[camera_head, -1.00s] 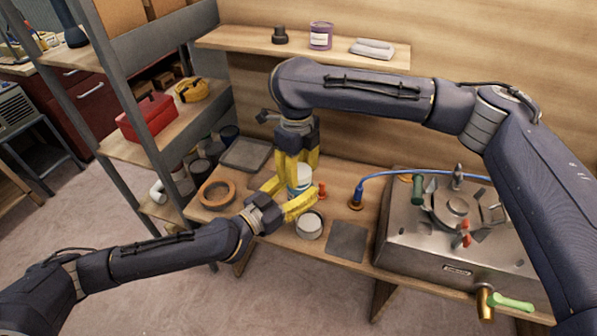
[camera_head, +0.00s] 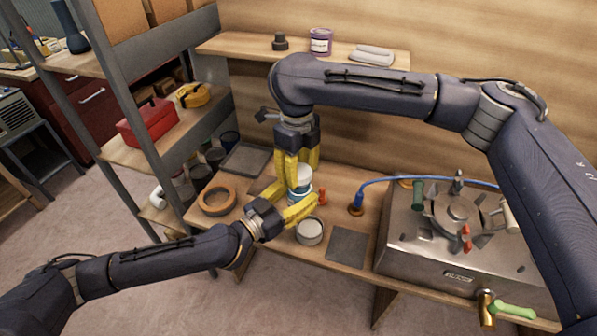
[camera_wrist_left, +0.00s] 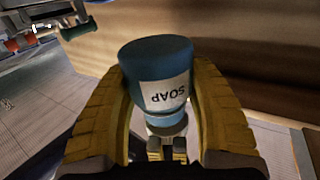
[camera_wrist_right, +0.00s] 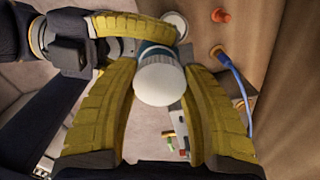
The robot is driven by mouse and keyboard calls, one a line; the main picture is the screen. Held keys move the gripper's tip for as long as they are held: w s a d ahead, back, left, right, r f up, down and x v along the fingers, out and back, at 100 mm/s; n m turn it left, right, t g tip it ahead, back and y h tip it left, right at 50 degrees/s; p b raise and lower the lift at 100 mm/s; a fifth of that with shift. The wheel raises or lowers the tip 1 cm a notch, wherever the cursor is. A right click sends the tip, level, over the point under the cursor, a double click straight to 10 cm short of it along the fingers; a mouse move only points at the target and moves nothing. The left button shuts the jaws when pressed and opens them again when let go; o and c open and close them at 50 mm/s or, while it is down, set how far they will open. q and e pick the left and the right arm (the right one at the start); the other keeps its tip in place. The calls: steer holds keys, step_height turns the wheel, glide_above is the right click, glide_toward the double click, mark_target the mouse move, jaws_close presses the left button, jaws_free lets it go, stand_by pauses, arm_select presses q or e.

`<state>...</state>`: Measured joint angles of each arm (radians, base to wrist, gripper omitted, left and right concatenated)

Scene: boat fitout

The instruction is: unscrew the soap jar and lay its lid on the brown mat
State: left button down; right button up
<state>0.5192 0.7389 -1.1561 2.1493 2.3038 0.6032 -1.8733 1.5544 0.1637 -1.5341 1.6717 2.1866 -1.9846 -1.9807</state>
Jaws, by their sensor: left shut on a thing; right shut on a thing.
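The soap jar (camera_wrist_left: 165,80) is teal with a white SOAP label, upside down in the left wrist view. My left gripper (camera_head: 300,208) is shut around its body from the side, above the table. My right gripper (camera_head: 300,180) points down from above, shut on the white lid (camera_wrist_right: 160,82). The lid sits at the jar's mouth; I cannot tell whether its thread is free. A flat grey-brown square mat (camera_head: 347,245) lies at the table's front edge, right of the grippers; its colour leaves some doubt that it is the brown one.
A round tin (camera_head: 310,231) stands just left of the mat. An orange-brown ring (camera_head: 217,200) and a grey tray (camera_head: 245,158) lie to the left. A metal stove unit (camera_head: 450,235) fills the right.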

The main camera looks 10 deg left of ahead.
mark_target(298, 170)
steer(key=shift+r, duration=1.6)
arm_select(q)
steer(key=shift+s+d+f, duration=0.2)
steer(key=shift+s+d, duration=0.05)
steer(key=shift+d, duration=0.2)
steer(key=shift+w+y, duration=0.3)
steer(key=w+a+n+t+y, duration=0.4)
steer(key=w+a+n+y, duration=0.35)
steer(key=a+y, duration=0.45)
steer(key=shift+n, duration=0.35)
steer(key=f, duration=0.5)
steer(key=a+f, duration=0.1)
steer(key=f, duration=0.9)
steer(key=shift+a+f, duration=0.2)
steer(key=shift+f, duration=2.55)
steer(key=shift+f, duration=0.1)
